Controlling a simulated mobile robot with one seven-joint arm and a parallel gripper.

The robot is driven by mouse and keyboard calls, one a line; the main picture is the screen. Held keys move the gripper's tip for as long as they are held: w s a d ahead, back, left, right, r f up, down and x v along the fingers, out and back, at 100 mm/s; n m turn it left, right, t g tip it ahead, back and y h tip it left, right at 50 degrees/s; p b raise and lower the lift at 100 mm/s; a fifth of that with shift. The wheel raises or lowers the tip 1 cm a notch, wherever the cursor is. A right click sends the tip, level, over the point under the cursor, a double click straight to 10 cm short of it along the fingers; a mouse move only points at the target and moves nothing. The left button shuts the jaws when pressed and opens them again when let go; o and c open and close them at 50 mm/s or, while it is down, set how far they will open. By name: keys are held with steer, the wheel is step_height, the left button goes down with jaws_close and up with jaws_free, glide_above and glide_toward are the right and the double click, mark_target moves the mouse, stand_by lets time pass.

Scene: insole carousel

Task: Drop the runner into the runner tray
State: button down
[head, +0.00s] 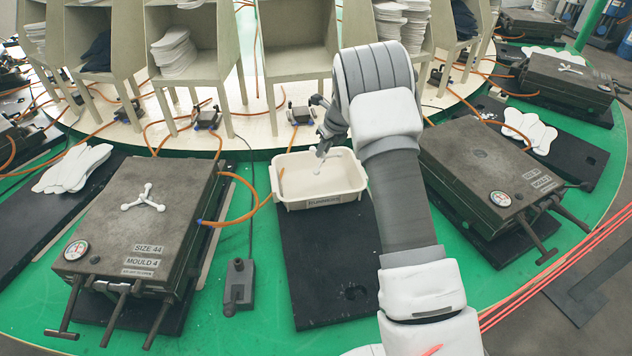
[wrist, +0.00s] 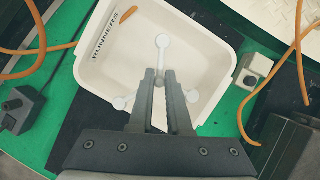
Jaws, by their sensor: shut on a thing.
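My gripper (head: 322,148) is over the white runner tray (head: 321,203) and shut on a white runner (head: 318,167). In the wrist view the dark fingers (wrist: 160,76) close on the runner's middle, which they hide. One arm of the runner (wrist: 162,42) points up the picture, and its other round ends show on either side of the fingers. The tray (wrist: 88,72) lies below, with a RUNNERS label on its wall. The runner appears within the tray's outline; its exact height above the floor is unclear.
The tray stands at the back of a black mat (head: 325,270). Closed moulds flank it; the left one (head: 110,225) has another white runner (head: 144,198) on top. Orange hoses and shelf racks (head: 290,40) are behind.

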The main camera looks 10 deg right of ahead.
step_height(320, 180, down, 6)
steer(key=w+m+h+b, duration=0.1)
steer(key=w+m+b, duration=0.1)
steer(key=m+b, duration=0.1)
steer(key=shift+w+d+b, duration=0.2)
steer(key=shift+w+b, duration=0.1)
steer(key=shift+b, duration=0.6)
steer(key=c, duration=0.8)
jaws_free()
steer(key=shift+r, duration=0.1)
steer(key=shift+r, duration=0.1)
steer(key=v, duration=1.1)
steer(key=p+v, duration=0.1)
steer(key=v, duration=0.5)
steer(key=shift+s+a, duration=0.15)
steer(key=shift+s, duration=0.2)
